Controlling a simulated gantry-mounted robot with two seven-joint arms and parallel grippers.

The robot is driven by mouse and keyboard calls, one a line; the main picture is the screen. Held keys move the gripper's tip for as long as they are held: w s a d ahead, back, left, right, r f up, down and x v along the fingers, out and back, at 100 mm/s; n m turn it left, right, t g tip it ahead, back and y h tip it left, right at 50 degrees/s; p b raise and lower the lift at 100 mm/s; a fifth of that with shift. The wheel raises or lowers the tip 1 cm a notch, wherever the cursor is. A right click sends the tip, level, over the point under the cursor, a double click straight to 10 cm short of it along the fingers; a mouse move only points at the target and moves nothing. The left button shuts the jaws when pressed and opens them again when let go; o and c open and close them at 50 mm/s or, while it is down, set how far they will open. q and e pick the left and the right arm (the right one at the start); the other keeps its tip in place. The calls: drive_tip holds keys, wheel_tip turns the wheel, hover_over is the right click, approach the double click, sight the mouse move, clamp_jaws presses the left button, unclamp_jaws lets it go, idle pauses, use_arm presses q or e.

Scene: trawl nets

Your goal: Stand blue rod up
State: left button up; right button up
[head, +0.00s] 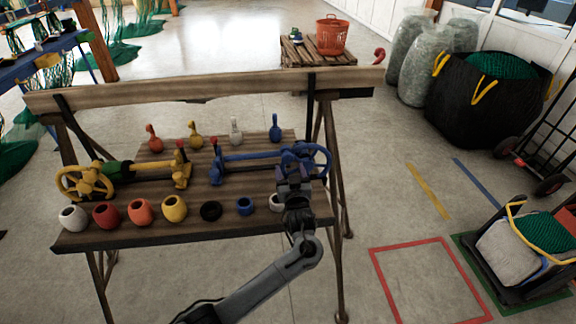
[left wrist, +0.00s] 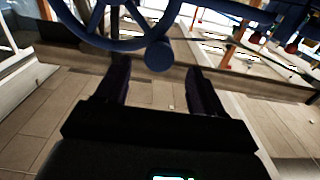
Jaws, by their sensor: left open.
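The blue rod (head: 252,157) lies level along the right part of the wooden bench, part of a blue assembly with a handwheel (head: 322,160) at its right end. My left gripper (head: 293,172) is at that right end, in front of the wheel and partly covering it. In the left wrist view the blue wheel (left wrist: 110,42) and its round knob (left wrist: 158,56) show beyond the open fingers (left wrist: 157,75). The knob appears between the fingertips; I cannot tell whether they touch it. My right gripper is not in view.
A yellow wheel assembly (head: 85,182) lies left of the blue one. Several coloured pots (head: 174,208) line the front edge. Small knobbed pieces (head: 195,136) stand behind. A raised wooden rail (head: 200,88) runs along the back.

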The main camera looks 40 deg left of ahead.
sight(288, 160)
use_arm(q)
drive_tip(key=shift+b+x, duration=0.5)
drive_tip(key=shift+x, duration=1.85)
clamp_jaws()
